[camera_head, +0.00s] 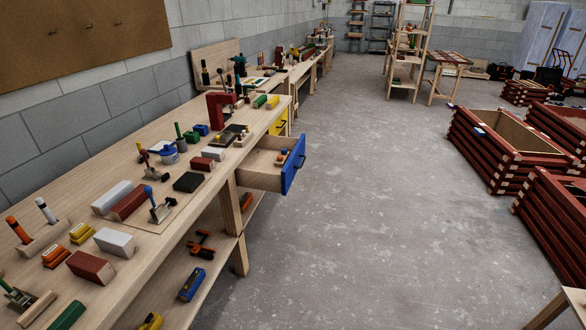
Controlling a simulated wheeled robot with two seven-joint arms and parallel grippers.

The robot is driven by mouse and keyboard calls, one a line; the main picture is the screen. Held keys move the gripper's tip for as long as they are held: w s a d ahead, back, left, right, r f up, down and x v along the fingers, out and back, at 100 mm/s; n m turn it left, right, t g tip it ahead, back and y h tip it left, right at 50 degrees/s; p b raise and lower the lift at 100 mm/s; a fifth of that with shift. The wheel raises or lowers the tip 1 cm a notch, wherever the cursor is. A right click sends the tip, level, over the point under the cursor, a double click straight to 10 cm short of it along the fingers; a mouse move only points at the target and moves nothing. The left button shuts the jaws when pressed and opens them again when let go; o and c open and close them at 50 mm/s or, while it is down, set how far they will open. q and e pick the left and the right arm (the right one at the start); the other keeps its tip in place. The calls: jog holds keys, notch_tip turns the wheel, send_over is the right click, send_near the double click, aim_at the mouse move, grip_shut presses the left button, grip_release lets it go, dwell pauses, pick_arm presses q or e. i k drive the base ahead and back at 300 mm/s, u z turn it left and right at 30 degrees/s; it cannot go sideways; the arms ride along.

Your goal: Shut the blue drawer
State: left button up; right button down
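The blue drawer (293,172) is pulled out from the front of the long wooden workbench (82,215) at the left. Its blue front panel has a small dark handle and faces right, over the open floor. The pale wooden box (258,177) of the drawer is open on top and holds some small items near the front. Neither of my grippers shows in the head view, and nothing touches the drawer front.
A yellow drawer front (279,124) sits beyond the blue one. Tools and blocks crowd the bench top. The concrete floor (380,210) right of the drawer is clear. Red batten crates (505,145) stand at the right, and a pale wooden shelf (408,55) stands farther back.

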aim_at(261, 168)
jog(key=z, duration=0.5)
jog(key=k, duration=0.6)
jog(key=z, duration=0.6)
jog(key=i, duration=0.55)
jog(key=u, duration=0.45)
jog(key=i, duration=1)
jog(key=u, duration=1.4)
jog(key=i, duration=0.55)
jog(key=u, duration=0.6)
